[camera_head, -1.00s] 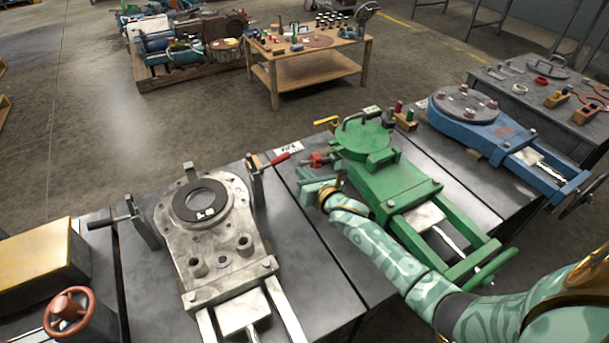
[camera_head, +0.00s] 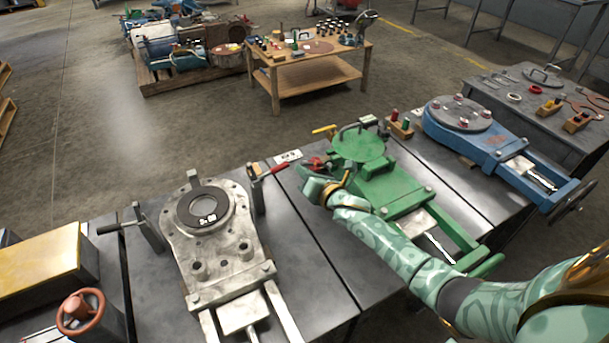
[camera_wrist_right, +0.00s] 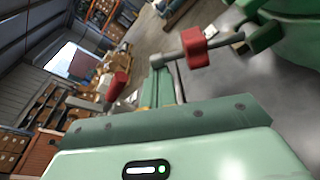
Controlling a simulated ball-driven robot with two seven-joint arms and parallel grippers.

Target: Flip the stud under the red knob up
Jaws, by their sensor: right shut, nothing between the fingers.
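A red knob (camera_head: 315,163) on a short stud stands at the left side of the green valve (camera_head: 405,198). In the wrist view that knob (camera_wrist_right: 196,47) sits on a grey rod leading right to a green bracket. My right gripper (camera_head: 312,180) is right beside the stud, shut and empty; its fingers (camera_wrist_right: 165,85) appear just below the knob in the wrist view. Whether they touch the stud I cannot tell. A second red grip (camera_head: 275,168) is on the grey valve's (camera_head: 220,240) right-hand stud; it seems to show in the wrist view (camera_wrist_right: 117,85). My left gripper is not in view.
The grey valve's left stud has a dark handle (camera_head: 108,229). A blue valve (camera_head: 490,140) lies to the right. A yellow-topped block (camera_head: 45,265) and a red handwheel (camera_head: 82,310) are at the left. Dark bench top between the grey and green valves is clear.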

